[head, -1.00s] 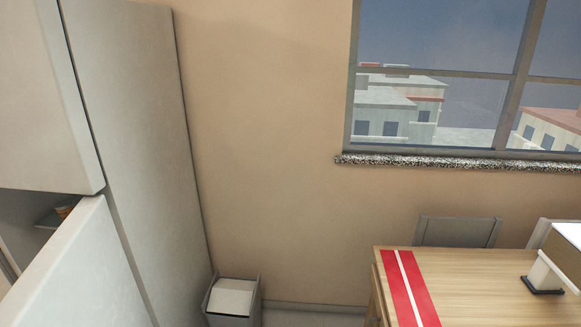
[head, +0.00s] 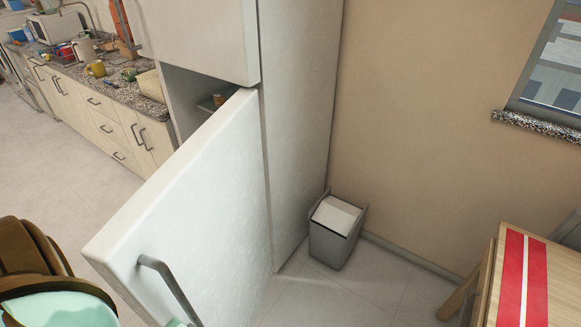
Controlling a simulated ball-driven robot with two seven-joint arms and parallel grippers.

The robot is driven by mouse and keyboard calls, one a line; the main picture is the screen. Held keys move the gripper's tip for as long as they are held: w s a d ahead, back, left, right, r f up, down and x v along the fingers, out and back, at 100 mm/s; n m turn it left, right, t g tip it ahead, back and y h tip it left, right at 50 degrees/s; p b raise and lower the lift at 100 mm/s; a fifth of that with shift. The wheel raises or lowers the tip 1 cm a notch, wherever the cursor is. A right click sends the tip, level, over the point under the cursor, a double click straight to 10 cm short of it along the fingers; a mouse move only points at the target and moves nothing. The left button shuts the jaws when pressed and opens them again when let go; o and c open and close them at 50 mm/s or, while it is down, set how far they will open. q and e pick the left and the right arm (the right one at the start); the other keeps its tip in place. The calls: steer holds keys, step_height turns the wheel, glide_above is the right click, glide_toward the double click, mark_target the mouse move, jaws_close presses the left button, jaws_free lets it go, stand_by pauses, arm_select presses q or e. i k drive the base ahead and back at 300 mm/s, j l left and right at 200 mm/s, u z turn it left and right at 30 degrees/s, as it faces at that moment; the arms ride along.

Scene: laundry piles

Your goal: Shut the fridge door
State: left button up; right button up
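The white fridge (head: 195,30) stands left of centre in the head view. Its lower fridge door (head: 205,205) is swung wide open towards me. The door's grey bar handle (head: 168,282) shows near the lower left of the door. Through the gap behind the door I see part of the dark inside, with a small item (head: 217,99) on a shelf. The upper door is shut.
A grey bin (head: 335,230) stands on the floor right of the fridge. A wooden table (head: 490,290) with a red runner is at lower right. A cluttered counter (head: 115,90) runs along the left. Tiled floor is clear between bin and table.

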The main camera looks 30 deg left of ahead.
mark_target(191, 245)
steer(key=u, duration=1.65)
